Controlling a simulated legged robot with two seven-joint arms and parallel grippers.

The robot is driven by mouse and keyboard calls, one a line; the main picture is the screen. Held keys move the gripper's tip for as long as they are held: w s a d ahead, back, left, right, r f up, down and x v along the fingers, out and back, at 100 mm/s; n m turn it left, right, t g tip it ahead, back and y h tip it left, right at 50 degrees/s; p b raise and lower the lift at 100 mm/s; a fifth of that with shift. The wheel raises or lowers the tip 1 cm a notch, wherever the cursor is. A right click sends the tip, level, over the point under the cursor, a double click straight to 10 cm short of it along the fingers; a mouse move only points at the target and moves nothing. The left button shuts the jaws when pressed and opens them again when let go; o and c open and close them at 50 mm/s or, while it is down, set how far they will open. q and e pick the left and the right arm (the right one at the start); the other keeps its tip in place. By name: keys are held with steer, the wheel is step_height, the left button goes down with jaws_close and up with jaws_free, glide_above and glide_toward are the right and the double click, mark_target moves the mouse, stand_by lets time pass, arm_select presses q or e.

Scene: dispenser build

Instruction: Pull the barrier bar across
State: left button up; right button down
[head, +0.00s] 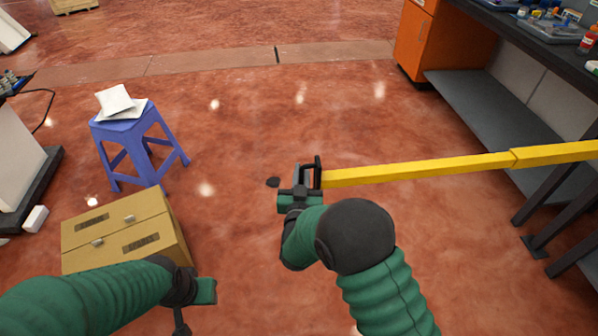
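The yellow barrier bar (420,168) runs from the right edge leftward across the open floor, roughly level, with a joint between a thicker and a thinner section near the bench. Its free left end carries a dark handle (317,172). My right gripper (307,182) is at this end and appears closed around the handle; its fingers partly hide the contact. My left gripper (188,312) is low at the left, in front of the cardboard box and well away from the bar. Its fingers are partly out of clear view, so its opening cannot be told.
A cardboard box (125,222) stands at the left, with a blue stool (128,130) bearing papers behind it. A workbench (500,105) with an orange cabinet (412,40) lines the right. The reddish floor left of the bar's end is mostly clear.

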steer(key=shift+a+r, duration=0.15)
steer(key=shift+a, duration=0.05)
steer(key=c, duration=1.7)
jaws_free()
steer(key=shift+c, duration=0.2)
steer(key=shift+d, duration=0.1)
